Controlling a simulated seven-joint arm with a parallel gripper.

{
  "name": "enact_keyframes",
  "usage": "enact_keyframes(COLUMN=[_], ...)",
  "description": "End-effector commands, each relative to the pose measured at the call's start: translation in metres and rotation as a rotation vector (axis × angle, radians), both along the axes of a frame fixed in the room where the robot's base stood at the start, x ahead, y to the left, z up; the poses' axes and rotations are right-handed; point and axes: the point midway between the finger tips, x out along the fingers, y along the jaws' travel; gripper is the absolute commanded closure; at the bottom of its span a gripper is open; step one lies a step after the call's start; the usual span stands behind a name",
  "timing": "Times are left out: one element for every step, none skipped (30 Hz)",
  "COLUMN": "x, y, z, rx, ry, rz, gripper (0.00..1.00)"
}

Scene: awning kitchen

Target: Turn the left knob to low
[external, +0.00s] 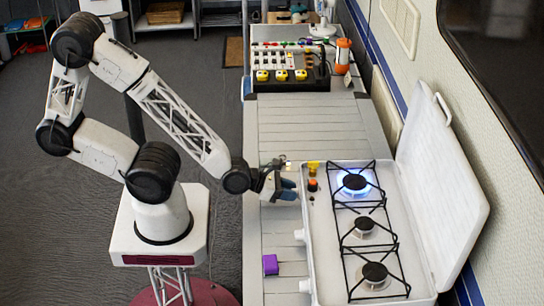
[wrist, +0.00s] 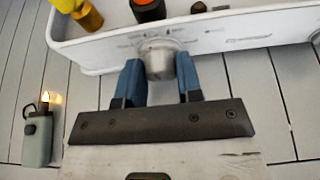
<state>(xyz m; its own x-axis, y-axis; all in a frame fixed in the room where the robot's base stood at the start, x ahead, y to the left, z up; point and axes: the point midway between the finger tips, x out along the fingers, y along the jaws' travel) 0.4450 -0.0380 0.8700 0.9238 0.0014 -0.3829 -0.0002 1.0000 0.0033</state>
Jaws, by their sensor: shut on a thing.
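The white camping stove (external: 323,270) stands with its lid open on the grey slatted counter. Its far burner (external: 355,183) burns with a blue flame. My gripper (external: 289,189) is at the stove's front wall near that burner. In the wrist view, the blue fingers of my gripper (wrist: 159,70) stand on both sides of the round grey left knob (wrist: 162,59) and are shut on it. The markings around the knob are too small to read. In the external view my gripper hides this knob. The middle knob (external: 299,235) and right knob (external: 304,286) are free.
A lighter (wrist: 38,135) with a small flame stands left of my gripper. Yellow (external: 313,168) and orange-and-black (external: 312,185) items sit at the stove's far front corner. A purple box (external: 270,264) lies on the counter.

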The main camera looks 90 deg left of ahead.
Motion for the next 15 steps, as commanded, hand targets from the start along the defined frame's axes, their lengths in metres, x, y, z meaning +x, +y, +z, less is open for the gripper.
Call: enact_keyframes(x=[0.0002,0.0002,0.0001,0.0001,0.0001,0.0001,0.0001,0.0001,0.0001,0.0001,0.0001,0.0001,0.0001,0.0001,0.0001], y=[0.0001,0.0001,0.0001,0.0,0.0,0.0,0.0,0.0,0.0,0.0,0.0,0.0,0.0,0.0,0.0], z=[0.0004,0.0004,0.0003,0.0003,0.0003,0.0002,0.0002,0.0002,0.0002,0.0002,0.0002,0.0002,0.0002,0.0003,0.0002], rx=[-0.001,-0.002,-0.002,-0.002,-0.002,-0.003,-0.003,-0.003,-0.003,-0.003,-0.003,-0.003,-0.003,-0.003,-0.003], ry=[-0.001,-0.001,-0.001,0.0,0.0,0.0,0.0,0.0,0.0,0.0,0.0,0.0,0.0,-0.001,-0.001], rz=[0.0,0.0,0.0,0.0,0.0,0.0,0.0,0.0,0.0,0.0,0.0,0.0,0.0,0.0,0.0], gripper=[0.9,0.9,0.9,0.9,0.9,0.9,0.9,0.9,0.9,0.9,0.9,0.9,0.9,0.9,0.62])
